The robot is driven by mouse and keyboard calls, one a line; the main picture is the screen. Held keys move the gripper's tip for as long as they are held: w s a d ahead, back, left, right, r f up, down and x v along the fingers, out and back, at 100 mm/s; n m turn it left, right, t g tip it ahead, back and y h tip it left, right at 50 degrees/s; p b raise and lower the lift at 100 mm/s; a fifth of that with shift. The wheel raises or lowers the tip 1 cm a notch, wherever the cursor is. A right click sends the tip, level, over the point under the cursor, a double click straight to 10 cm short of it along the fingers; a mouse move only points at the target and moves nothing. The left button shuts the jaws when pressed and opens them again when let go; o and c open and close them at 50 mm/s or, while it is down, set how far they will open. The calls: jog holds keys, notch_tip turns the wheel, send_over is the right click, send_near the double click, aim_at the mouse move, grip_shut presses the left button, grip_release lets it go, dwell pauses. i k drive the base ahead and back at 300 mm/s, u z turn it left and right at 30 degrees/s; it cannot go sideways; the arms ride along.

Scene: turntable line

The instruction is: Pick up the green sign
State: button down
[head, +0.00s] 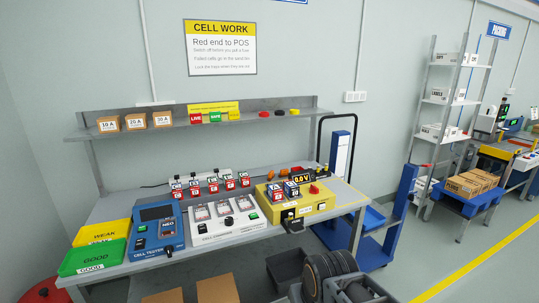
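The green sign, marked SAFE (215,117), stands on the shelf (165,124) above the workbench. It is between a red sign marked LIVE (196,118) on its left and a yellow sign (234,115) on its right. Dark rounded arm parts, seemingly mine, show at the bottom right of centre, low in front of the bench and well away from the sign. I cannot make out my gripper's fingers in this view.
Three boxes (136,122) are at the shelf's left. Below are a blue cell tester (157,232), a white charger (222,222), a yellow unit (318,207), and green (92,258) and yellow trays (103,231). A blue cart (397,205) stands right of the bench. Open floor lies farther right.

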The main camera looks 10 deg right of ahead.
aim_at(214, 116)
jog(key=u, duration=0.65)
jog(key=i, duration=0.9)
jog(key=u, duration=0.45)
